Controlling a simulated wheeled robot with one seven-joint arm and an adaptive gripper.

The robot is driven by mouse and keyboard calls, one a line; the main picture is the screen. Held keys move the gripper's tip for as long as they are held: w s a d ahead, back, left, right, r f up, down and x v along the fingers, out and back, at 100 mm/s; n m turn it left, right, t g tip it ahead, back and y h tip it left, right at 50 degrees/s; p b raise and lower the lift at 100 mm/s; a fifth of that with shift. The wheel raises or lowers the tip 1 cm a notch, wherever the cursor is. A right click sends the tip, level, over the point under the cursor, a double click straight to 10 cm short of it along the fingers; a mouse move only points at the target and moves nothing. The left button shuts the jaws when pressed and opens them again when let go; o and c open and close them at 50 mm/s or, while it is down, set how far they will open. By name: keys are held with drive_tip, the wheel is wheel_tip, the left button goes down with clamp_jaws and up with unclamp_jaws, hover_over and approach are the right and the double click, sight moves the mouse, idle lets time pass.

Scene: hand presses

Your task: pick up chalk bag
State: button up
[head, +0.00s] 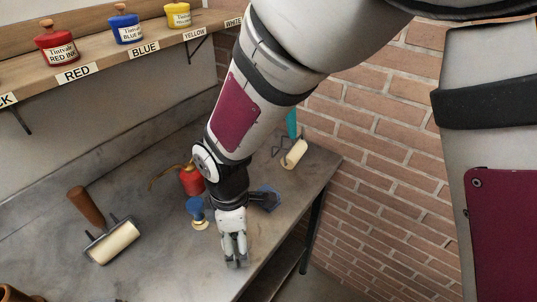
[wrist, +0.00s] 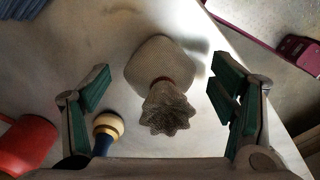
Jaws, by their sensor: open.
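The chalk bag (wrist: 160,65) is a pale grey-beige cloth pouch with a gathered, frilled neck and a reddish tie. It sits on the grey table in the wrist view, with its frilled end toward my gripper. My gripper (wrist: 160,95) is open, with its green-padded fingers on either side of the bag and apart from it. In the head view my gripper (head: 236,262) points down near the table's right part. I cannot make out the bag there; my gripper and arm seem to hide it.
A blue cloth-like thing (head: 265,198) lies behind. A large roller (head: 112,242) is farther left, a smaller one (head: 294,153) at the back. The table's edge is close right.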

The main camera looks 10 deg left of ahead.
drive_tip(key=shift+f, duration=0.1)
drive_tip(key=c, duration=1.4)
drive_tip(key=shift+r, duration=0.65)
wheel_tip(320, 180, up, 2)
drive_tip(key=shift+r, duration=0.1)
drive_tip(key=shift+s+d+r, duration=0.15)
drive_tip(key=shift+s+d, duration=0.2)
drive_tip(key=shift+s, duration=0.25)
drive_tip(key=s+d+r, duration=0.1)
drive_tip(key=s+d, duration=0.6)
drive_tip(key=s, duration=0.5)
drive_tip(key=shift+s+d, duration=0.25)
drive_tip(key=shift+d, duration=0.05)
drive_tip(key=shift+r, duration=0.1)
